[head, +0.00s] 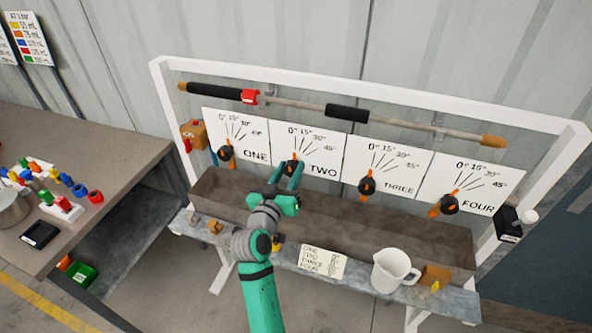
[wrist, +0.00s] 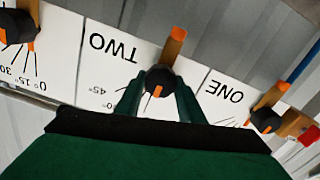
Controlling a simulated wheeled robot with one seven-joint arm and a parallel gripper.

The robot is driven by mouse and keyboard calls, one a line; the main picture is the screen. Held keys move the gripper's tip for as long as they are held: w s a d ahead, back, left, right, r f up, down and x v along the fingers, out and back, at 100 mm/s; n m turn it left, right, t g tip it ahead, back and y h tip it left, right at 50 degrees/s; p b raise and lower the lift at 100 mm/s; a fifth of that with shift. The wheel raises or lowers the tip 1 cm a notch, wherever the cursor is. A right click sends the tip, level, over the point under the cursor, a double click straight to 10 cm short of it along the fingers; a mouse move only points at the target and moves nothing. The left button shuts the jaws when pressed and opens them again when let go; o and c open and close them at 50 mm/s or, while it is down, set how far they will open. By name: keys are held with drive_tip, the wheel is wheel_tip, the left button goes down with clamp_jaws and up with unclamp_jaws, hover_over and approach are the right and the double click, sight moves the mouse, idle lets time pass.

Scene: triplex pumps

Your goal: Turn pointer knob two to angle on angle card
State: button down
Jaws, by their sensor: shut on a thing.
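Pointer knob two (head: 289,168) is a black knob with an orange pointer, on the white panel marked TWO (head: 322,152) with lines for 0, 15, 30 and 45 degrees. My gripper (head: 288,183) reaches it from the front and hides part of it. In the wrist view the picture is upside down; the gripper's fingers (wrist: 158,98) are shut on both sides of the knob (wrist: 158,78). The knob's orange bar (wrist: 174,46) sticks out above it. The angle card (head: 322,262) lies on the bench front, listing ONE to FOUR; its angles are too small to read.
Knobs one (head: 226,153), three (head: 367,186) and four (head: 449,204) stand beside knob two on their own panels. A white jug (head: 392,270) stands at front right. A bar with black grips (head: 345,112) crosses above.

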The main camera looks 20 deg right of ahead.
drive_tip(key=c, duration=1.2)
unclamp_jaws()
drive_tip(key=shift+s+a, duration=0.1)
drive_tip(key=v, duration=1)
drive_tip(key=shift+s+a, duration=0.2)
drive_tip(key=shift+s, duration=0.05)
